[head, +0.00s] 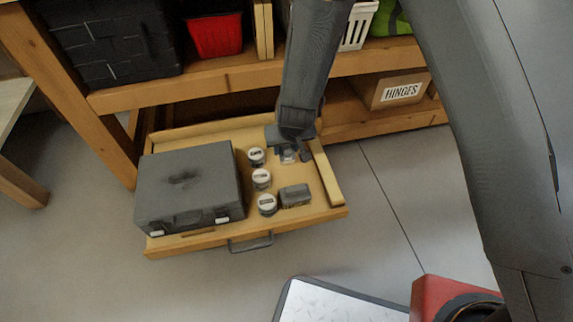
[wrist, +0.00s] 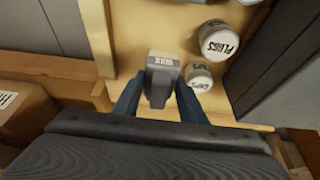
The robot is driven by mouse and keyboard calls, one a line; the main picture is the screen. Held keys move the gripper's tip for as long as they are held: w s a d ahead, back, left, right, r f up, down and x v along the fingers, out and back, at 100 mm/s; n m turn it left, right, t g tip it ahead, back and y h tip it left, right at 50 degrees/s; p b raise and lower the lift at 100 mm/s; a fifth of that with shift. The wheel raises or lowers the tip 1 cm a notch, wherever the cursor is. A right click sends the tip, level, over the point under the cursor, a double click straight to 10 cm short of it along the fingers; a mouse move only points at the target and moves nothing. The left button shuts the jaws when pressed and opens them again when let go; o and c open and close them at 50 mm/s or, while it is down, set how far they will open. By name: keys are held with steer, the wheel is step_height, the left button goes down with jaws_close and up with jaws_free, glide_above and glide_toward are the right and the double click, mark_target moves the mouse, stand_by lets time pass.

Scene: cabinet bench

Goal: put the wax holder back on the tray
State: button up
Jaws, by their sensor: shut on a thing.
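The wax holder (wrist: 163,64), a grey block with a white WAX label, sits between the two fingers of my gripper (wrist: 159,92) in the wrist view. My gripper is shut on it. In the head view the holder (head: 288,157) shows under my gripper (head: 291,151), at the back right of the wooden pull-out tray (head: 325,212). I cannot tell whether the holder touches the tray floor. My wrist hides part of the tray's back.
A large grey case (head: 187,185) fills the tray's left side. Several white-lidded jars (head: 261,178) stand in a row beside it, with a dark grey block (head: 295,195) near the front. A wooden rail (head: 327,172) edges the right. A shelf (head: 240,78) overhangs the back.

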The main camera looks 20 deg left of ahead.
steer(key=shift+f+b, duration=1.7)
steer(key=shift+f, duration=1.5)
steer(key=shift+f, duration=0.15)
steer(key=o, duration=1)
steer(key=shift+c, duration=0.2)
